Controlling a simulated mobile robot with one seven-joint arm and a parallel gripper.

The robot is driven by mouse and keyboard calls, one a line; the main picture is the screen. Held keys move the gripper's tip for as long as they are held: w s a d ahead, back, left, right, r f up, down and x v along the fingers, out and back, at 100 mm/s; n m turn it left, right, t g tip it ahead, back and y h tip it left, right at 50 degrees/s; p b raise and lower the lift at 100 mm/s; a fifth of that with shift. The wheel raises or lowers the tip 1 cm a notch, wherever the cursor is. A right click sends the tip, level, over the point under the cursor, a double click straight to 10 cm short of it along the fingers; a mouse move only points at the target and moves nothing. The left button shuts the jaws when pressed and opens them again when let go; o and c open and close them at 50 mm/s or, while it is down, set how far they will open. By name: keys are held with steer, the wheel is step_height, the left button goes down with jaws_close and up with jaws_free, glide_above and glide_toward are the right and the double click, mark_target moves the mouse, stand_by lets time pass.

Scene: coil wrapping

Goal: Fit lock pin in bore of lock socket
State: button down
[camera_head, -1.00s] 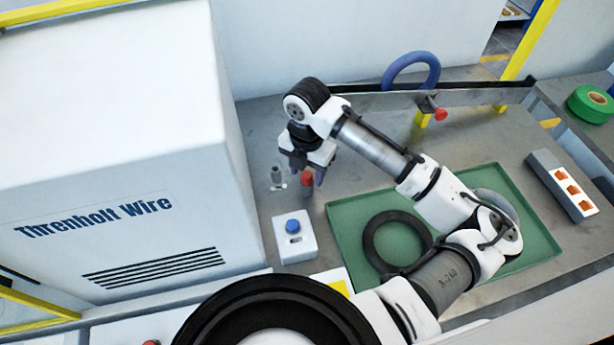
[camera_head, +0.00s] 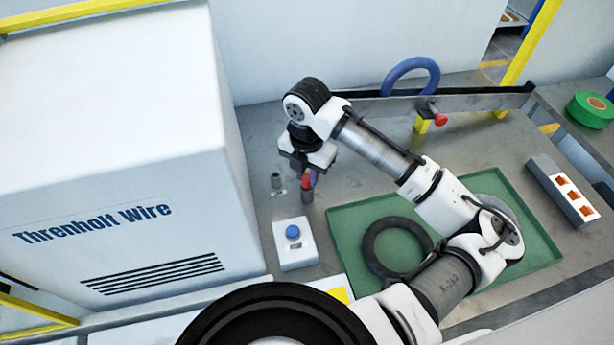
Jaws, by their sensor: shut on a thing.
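My gripper (camera_head: 309,177) points down over the bench beside the white machine. It is shut on the lock pin (camera_head: 307,195), which has a red top and a grey lower part. The pin hangs roughly upright. A small grey upright cylinder, which looks like the lock socket (camera_head: 276,179), stands just left of the pin, with a gap between them in the picture. Its bore is too small to make out. I cannot tell how high the pin's lower end is above the bench.
A white box with a blue button (camera_head: 293,233) sits in front of the pin. The white machine (camera_head: 120,170) walls off the left. A green tray (camera_head: 345,225) holding a black ring (camera_head: 372,258) lies to the right. A red knob (camera_head: 440,120) is at the back rail.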

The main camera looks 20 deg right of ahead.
mark_target(307, 177)
step_height(307, 177, up, 18)
steer(key=b, duration=0.2)
steer(key=w+a+f+b, duration=0.4)
steer(key=w+a+f, duration=0.2)
steer(key=f, duration=0.2)
steer(key=shift+a+b, duration=0.3)
steer(key=shift+p, duration=0.4)
steer(key=shift+f+b, duration=1.7)
steer(key=shift+f, duration=1.25)
steer(key=shift+p, duration=0.8)
steer(key=shift+f+b, duration=1.6)
steer(key=shift+f, duration=1.15)
steer(key=c, duration=1.1)
jaws_free()
steer(key=shift+r, duration=0.1)
steer(key=shift+c, duration=0.2)
